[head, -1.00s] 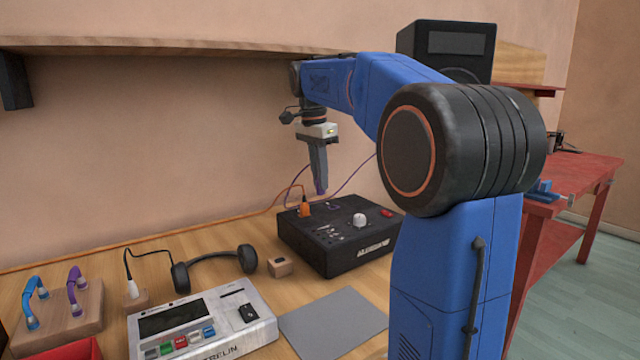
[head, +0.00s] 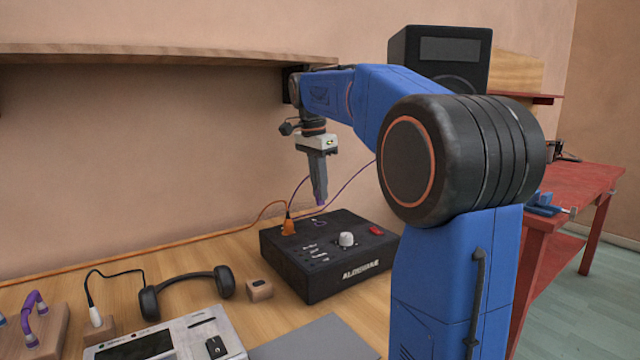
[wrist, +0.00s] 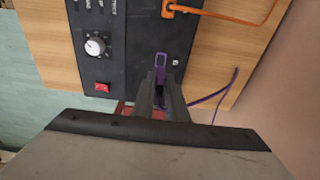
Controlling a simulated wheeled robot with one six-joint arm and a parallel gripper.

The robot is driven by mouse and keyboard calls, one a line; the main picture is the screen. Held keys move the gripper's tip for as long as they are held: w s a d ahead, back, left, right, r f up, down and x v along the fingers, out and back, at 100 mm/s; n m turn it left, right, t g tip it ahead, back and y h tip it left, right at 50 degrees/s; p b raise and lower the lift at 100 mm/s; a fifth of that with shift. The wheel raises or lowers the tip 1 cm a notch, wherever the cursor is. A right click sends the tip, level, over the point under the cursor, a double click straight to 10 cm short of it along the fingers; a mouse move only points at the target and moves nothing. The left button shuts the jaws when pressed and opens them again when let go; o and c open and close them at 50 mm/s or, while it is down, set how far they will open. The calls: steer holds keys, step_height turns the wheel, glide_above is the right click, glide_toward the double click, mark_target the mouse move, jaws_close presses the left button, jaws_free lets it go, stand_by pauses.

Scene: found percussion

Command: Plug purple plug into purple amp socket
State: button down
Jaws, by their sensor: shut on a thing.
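My gripper (head: 321,202) is shut on the purple plug (head: 323,199), pointing down above the black amp (head: 330,285). In the head view the fingertips appear a little above the amp's top. The purple-outlined socket (wrist: 160,59) shows on the amp's top in the wrist view, just ahead of the fingertips; it also shows as a small purple mark in the head view (head: 319,222). The plug (wrist: 159,88) is mostly hidden between the fingers. Its purple cable (wrist: 225,92) trails off to the right in the wrist view.
An orange plug (head: 289,227) stands at the amp's back left corner, with its orange cable running along the wall. The amp has a white knob (head: 346,239) and a red switch (head: 376,230). Headphones (head: 187,285) and a wooden block (head: 259,290) lie left. A shelf (head: 150,55) runs above.

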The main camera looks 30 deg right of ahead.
mark_target(319, 205)
steer(key=shift+f, duration=2.1)
steer(key=shift+f, duration=1.35)
steer(key=c, duration=1.7)
jaws_free()
steer(key=shift+a+r, duration=0.35)
steer(key=shift+r, duration=2.55)
steer(key=shift+a+r, duration=0.4)
steer(key=shift+r, duration=2.45)
steer(key=shift+a+r, duration=0.35)
steer(key=shift+r, duration=2.55)
steer(key=shift+s, duration=0.1)
